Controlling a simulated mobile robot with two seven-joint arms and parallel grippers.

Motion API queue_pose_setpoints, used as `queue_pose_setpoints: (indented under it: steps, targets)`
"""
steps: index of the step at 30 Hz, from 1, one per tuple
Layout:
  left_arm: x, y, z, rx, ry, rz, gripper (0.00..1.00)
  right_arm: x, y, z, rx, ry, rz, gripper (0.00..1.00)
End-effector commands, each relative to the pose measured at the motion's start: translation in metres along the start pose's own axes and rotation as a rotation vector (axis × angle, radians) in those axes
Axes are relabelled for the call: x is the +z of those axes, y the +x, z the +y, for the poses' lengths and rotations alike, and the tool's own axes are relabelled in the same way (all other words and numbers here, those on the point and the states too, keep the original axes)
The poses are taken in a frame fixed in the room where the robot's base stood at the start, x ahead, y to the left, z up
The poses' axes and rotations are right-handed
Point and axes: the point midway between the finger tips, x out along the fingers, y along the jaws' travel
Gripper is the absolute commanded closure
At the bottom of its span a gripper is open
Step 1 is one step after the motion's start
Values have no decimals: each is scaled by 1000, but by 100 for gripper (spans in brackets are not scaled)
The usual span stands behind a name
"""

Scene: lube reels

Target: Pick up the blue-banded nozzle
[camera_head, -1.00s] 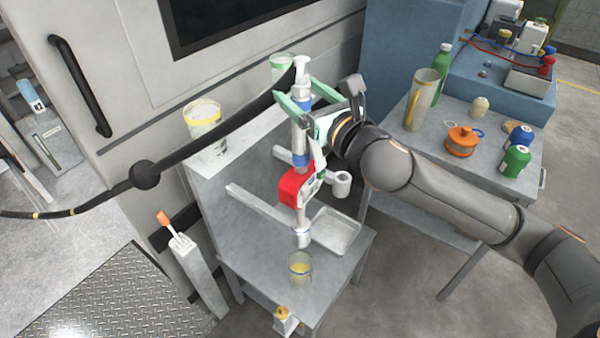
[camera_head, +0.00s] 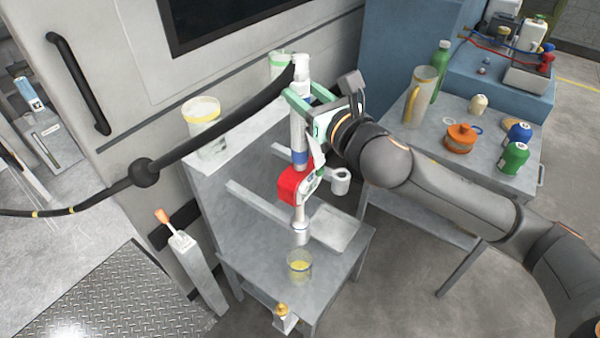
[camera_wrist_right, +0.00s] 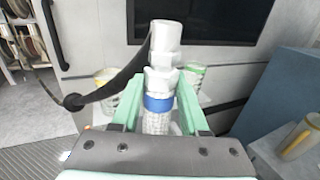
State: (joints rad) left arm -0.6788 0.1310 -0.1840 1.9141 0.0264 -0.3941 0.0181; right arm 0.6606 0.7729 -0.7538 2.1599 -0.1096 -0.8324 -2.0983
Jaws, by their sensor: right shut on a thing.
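The blue-banded nozzle (camera_head: 299,137) stands upright in the head view, with a blue band, a red block (camera_head: 293,185) and a silver tip pointing down. A black hose reaches its upper end. My right gripper (camera_head: 301,101) is shut around its upper part, with pale green fingers on both sides. In the right wrist view the nozzle (camera_wrist_right: 162,80) rises between the fingers (camera_wrist_right: 158,110), its blue band at finger level. The fingers hide part of the upper nozzle. My left gripper is not in view.
A glass of yellow liquid (camera_head: 299,265) stands below the tip on a grey stand (camera_head: 345,270). A yellow-rimmed jug (camera_head: 204,127) stands at left. The black hose (camera_head: 215,135) crosses from the left. A side table (camera_head: 425,155) at right holds bottles and an orange pot (camera_head: 460,138).

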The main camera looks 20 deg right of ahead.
Motion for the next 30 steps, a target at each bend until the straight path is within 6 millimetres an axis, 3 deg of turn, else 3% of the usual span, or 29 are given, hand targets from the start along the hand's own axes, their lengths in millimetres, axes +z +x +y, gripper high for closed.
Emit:
queue_pose_setpoints:
  steps: [30]
  targets:
    - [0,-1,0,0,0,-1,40,7,0,0,0,-2,-8,100]
